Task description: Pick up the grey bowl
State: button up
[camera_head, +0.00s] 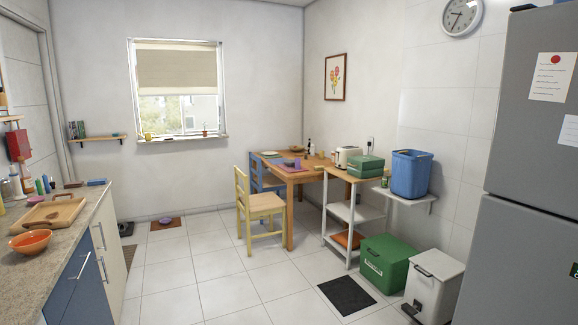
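I cannot make out a bowl that is clearly grey. An orange bowl (30,242) stands on the counter at the left. A small purple bowl-like thing (165,220) is on a brown mat on the floor below the window. A small brown dish or bowl (297,149) is on the wooden table (299,174), too small to tell well. A dark grey thing (125,228) is on the floor by the counter's far end, partly hidden, and I cannot tell what it is. My gripper is not in view.
The counter (20,273) runs along the left, with a wooden tray (48,214). A yellow chair (260,205) stands by the table. A green box (385,262), a white bin (431,285) and the fridge (530,190) line the right. The tiled floor (220,275) between is mostly free.

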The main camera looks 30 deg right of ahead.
aim_at(290, 164)
jog(key=i+z, duration=0.25)
jog(key=i, duration=3.8)
jog(key=i+z, duration=0.1)
jog(key=i, duration=1.75)
jog(key=i+j+z, duration=0.1)
jog(key=i+z, duration=0.2)
jog(key=i, duration=0.15)
jog(key=i+j+z, duration=0.25)
jog(key=i, duration=0.15)
jog(key=i+j+z, duration=0.3)
jog(key=i+l, duration=0.05)
jog(key=i, duration=0.05)
